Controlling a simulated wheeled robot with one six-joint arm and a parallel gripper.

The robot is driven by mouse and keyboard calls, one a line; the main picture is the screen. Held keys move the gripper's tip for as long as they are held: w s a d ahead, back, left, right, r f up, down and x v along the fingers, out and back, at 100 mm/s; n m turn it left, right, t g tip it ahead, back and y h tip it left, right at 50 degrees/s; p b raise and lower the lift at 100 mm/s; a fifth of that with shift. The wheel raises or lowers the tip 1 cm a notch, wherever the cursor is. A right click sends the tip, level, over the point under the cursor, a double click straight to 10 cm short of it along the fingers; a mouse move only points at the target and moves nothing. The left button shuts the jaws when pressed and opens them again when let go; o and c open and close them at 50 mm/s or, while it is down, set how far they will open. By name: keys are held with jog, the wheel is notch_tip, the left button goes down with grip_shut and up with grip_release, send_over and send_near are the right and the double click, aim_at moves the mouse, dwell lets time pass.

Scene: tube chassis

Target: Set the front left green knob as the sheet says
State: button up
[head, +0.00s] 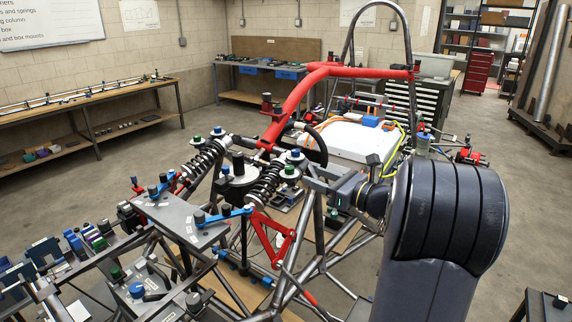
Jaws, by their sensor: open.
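Two coil-over dampers stand at the front of the tube chassis. A green knob (289,171) sits on a white collar at the top of the nearer, right damper (267,184). I cannot tell which one counts as front left. My gripper (309,173) is open, just right of the nearer green knob; I cannot tell whether it touches. Any markings on the knobs are too small to read. Paper sheets hang on the back wall, one at left (139,14) and one at right (357,13); their text is unreadable.
Blue knobs (295,155) sit close beside the green ones. A red roll-hoop tube (305,95), a white box (348,138) and red links (272,240) crowd the chassis. A whiteboard (50,24) hangs at left. Benches line the walls; the floor between is clear.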

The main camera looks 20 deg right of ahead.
aim_at(293, 169)
jog(key=p+x, duration=0.2)
jog(key=x, duration=0.7)
jog(key=shift+f, duration=0.1)
jog(key=shift+c, duration=0.2)
grip_shut()
